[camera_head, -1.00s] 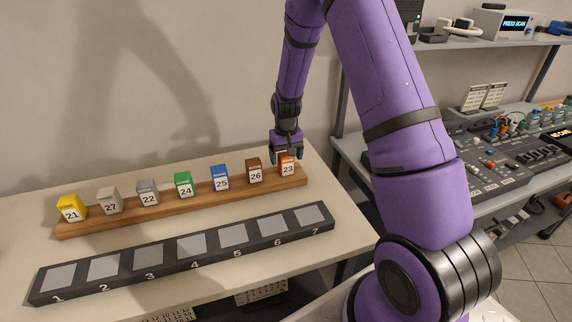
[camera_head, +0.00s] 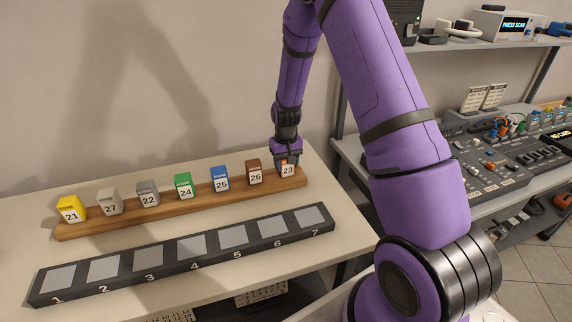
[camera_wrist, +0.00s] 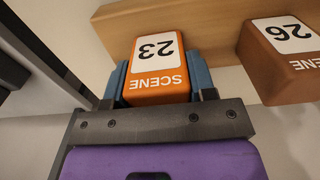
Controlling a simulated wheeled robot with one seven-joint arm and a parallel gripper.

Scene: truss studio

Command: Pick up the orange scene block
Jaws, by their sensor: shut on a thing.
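The orange scene block (camera_head: 288,170), numbered 23, stands at the right end of the wooden rack (camera_head: 130,216). In the wrist view the orange block (camera_wrist: 158,85) lies between the two blue fingers, with its number and the word SCENE showing. My gripper (camera_head: 287,164) has come down over the block and is shut on it; it also shows in the wrist view (camera_wrist: 158,88). The block still appears to be at the rack, and I cannot tell any gap under it.
The brown block 26 (camera_head: 254,172) stands close to the left. Blue, green, grey and yellow blocks continue along the rack. A dark numbered tray (camera_head: 140,284) with empty squares lies in front. A console desk (camera_head: 500,160) stands to the right.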

